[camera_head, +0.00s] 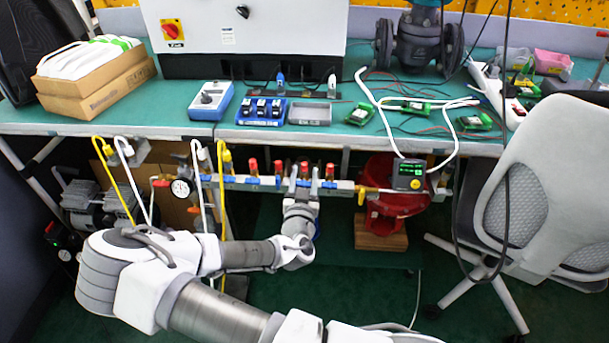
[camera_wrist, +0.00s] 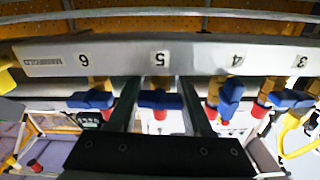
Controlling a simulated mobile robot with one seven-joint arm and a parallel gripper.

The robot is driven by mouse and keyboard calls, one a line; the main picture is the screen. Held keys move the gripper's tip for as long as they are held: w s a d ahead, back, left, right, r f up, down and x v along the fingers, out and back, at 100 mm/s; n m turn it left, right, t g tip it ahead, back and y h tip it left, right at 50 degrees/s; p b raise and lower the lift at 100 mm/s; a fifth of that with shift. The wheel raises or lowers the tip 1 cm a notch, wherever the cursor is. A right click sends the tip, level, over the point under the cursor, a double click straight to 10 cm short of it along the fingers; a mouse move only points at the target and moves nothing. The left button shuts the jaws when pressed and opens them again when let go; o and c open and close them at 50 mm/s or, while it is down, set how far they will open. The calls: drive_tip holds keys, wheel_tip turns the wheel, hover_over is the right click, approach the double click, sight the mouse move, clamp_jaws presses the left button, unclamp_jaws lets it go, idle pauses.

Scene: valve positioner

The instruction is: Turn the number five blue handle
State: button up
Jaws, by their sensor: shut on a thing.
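The exact contact points are hard to see. In the head view, my gripper (camera_head: 302,196) is at the manifold pipe (camera_head: 343,185) under the bench, and the wrist hides part of that valve.
Blue handles six (camera_wrist: 90,100), four (camera_wrist: 231,97) and three (camera_wrist: 291,99) flank the fingers closely. The bench edge (camera_head: 100,128) is above. Yellow and white hoses (camera_head: 224,190) hang to the left. A grey chair (camera_head: 545,190) stands at right.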

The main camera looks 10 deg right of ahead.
drive_tip(key=shift+n, duration=0.6)
clamp_jaws()
drive_tip(key=o, duration=1)
unclamp_jaws()
drive_tip(key=shift+c, duration=0.2)
drive_tip(key=shift+s+a, duration=0.1)
drive_tip(key=p+v, duration=0.2)
drive_tip(key=v, duration=1.5)
drive_tip(key=shift+s, duration=0.1)
